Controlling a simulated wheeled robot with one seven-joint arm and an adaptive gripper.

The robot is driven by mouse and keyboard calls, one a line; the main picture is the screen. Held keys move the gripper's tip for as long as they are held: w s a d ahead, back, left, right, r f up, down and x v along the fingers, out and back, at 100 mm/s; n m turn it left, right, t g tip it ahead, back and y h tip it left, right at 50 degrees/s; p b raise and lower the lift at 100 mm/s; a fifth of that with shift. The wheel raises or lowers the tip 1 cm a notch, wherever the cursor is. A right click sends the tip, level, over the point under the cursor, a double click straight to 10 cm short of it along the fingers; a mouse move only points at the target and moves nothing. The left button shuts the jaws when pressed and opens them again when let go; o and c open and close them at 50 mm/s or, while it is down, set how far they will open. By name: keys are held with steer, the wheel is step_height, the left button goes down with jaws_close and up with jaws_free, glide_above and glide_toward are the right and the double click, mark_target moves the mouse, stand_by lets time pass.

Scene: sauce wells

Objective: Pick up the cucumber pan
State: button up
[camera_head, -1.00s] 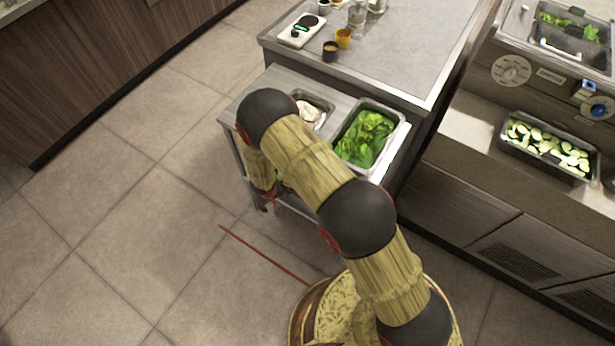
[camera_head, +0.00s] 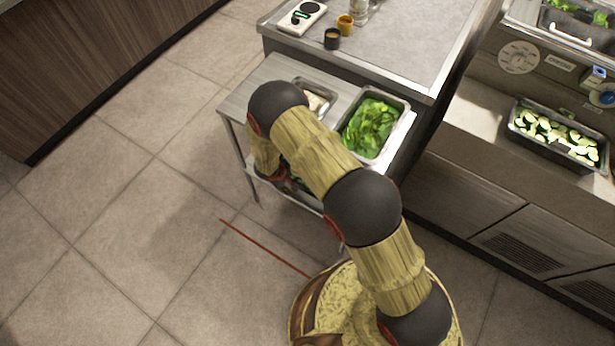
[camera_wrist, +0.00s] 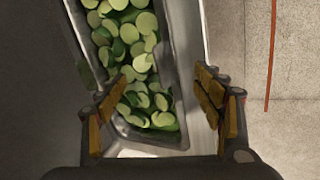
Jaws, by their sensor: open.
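A metal pan of sliced cucumber (camera_wrist: 130,45) fills the middle of the wrist view, its near end towards me. My gripper (camera_wrist: 158,88) is open, with its left finger overlapping the pan's left side in the picture and its right finger just right of the pan's right wall. I cannot tell whether either finger touches it. In the head view my own arm and the cart top hide most of my gripper and this pan. Another pan of cucumber (camera_head: 556,138) sits on the right-hand counter in the head view.
The small cart (camera_head: 247,97) carries a pan of leafy greens (camera_head: 370,127) and a smaller pan (camera_head: 318,97) on top. A counter (camera_head: 400,45) stands behind it. Tiled floor (camera_head: 120,230) is clear at left.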

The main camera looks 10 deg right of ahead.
steer(key=b+x, duration=0.2)
steer(key=x, duration=0.2)
steer(key=shift+s+d, duration=0.1)
steer(key=shift+r, duration=0.15)
steer(key=shift+c, duration=1.1)
steer(key=c, duration=0.9)
steer(key=shift+s, duration=0.1)
steer(key=c, duration=0.6)
steer(key=shift+d, duration=0.1)
jaws_close()
